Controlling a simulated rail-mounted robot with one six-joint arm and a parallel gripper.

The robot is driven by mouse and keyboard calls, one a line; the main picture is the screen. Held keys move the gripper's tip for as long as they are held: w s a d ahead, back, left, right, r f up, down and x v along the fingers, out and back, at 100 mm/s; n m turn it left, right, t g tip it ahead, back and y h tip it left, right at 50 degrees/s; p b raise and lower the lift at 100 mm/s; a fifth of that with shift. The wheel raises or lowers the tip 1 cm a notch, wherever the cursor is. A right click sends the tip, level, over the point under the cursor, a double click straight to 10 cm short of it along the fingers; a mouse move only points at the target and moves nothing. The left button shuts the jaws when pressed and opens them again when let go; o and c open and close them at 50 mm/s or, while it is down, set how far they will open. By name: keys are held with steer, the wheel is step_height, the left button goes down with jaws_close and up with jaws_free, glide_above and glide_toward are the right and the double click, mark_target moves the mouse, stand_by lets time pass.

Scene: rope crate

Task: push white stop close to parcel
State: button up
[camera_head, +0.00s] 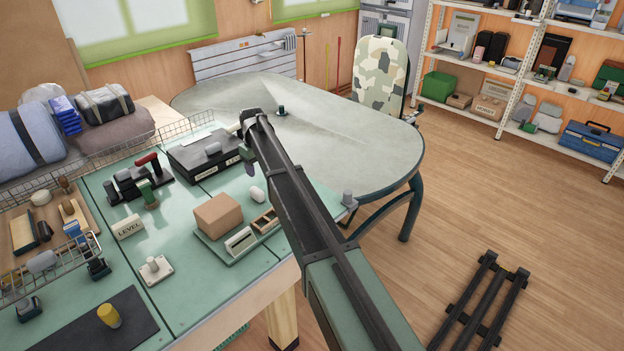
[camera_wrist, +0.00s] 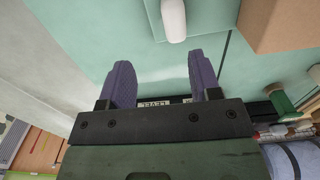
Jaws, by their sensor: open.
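The parcel, a plain brown cardboard box (camera_head: 218,214), stands on the left of a shallow green tray on the bench. It also shows at the upper right of the wrist view (camera_wrist: 280,25). The white stop, a small rounded white piece (camera_head: 257,194), stands to the right of the parcel with a clear gap. It appears at the top of the wrist view (camera_wrist: 173,20), partly cut off. My gripper (camera_wrist: 158,82) is open and empty, its two purple fingers apart. It is above the bench, apart from the stop and parcel. The arm mostly hides it in the head view.
A black case (camera_head: 205,154) lies behind the parcel, and a green-knobbed fixture (camera_head: 148,194) stands to its left. A white slotted block (camera_head: 240,241) and a wooden holder (camera_head: 265,221) sit in front of the stop. A round-ended table (camera_head: 340,150) is beyond the bench.

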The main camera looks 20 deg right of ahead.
mark_target(256, 190)
steer(key=shift+s+a, duration=0.3)
steer(key=shift+a, duration=0.1)
steer(key=shift+s+a+f+n+b, duration=0.2)
steer(key=shift+a+f+n+b, duration=0.1)
steer(key=shift+a+f+b, duration=0.3)
step_height(256, 190, down, 10)
steer(key=b, duration=1)
steer(key=shift+d+r, duration=0.1)
steer(key=shift+r, duration=0.15)
jaws_close()
